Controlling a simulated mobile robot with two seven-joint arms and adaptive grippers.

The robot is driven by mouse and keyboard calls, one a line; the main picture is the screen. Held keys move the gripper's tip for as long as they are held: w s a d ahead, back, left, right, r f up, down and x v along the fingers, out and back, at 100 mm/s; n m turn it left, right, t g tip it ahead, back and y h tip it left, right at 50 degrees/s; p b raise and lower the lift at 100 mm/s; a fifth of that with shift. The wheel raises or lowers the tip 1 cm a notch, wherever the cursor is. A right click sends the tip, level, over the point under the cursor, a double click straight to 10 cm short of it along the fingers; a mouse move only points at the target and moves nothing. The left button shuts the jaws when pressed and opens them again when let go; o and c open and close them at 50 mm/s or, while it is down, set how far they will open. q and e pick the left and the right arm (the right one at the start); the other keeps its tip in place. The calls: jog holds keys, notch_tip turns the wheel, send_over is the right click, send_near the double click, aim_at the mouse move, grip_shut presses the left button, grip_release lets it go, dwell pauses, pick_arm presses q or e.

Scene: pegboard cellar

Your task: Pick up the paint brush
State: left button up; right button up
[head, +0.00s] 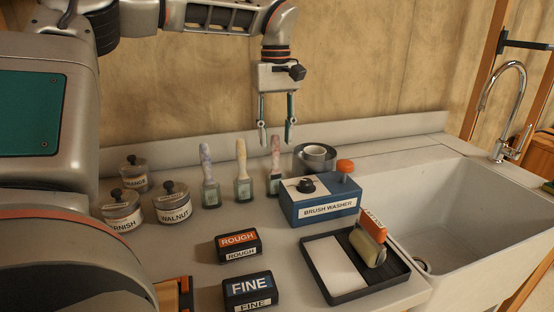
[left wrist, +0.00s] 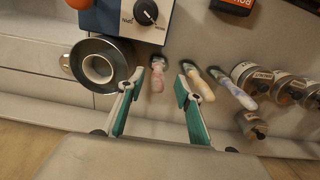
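Three paint brushes stand on the counter, handles up, with greenish-grey lower ends. In the head view they are a violet-speckled one (head: 206,170), a cream one (head: 242,170) and a pinkish-red one (head: 274,165). In the left wrist view they appear as the pinkish brush (left wrist: 157,76), the cream brush (left wrist: 203,88) and the violet one (left wrist: 236,92). My left gripper (head: 277,142) points down, open and empty, its fingers either side of the pinkish brush's handle top in the head view. In the left wrist view that brush shows close to the left fingertip. My right gripper is out of view.
Labelled tins (head: 173,204) stand left. Sanding blocks (head: 237,246) and a roller tray (head: 320,285) lie in front. A sink (head: 470,200) is at right, a wall behind.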

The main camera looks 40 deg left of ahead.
aim_at(275, 172)
pick_arm(q)
jog(key=f, duration=0.5)
jog(key=a+f, duration=0.1)
jog(key=f, duration=0.2)
jog(key=shift+w+b, duration=0.35)
jog(key=shift+b, duration=0.05)
jog(key=shift+r, duration=0.15)
grip_shut()
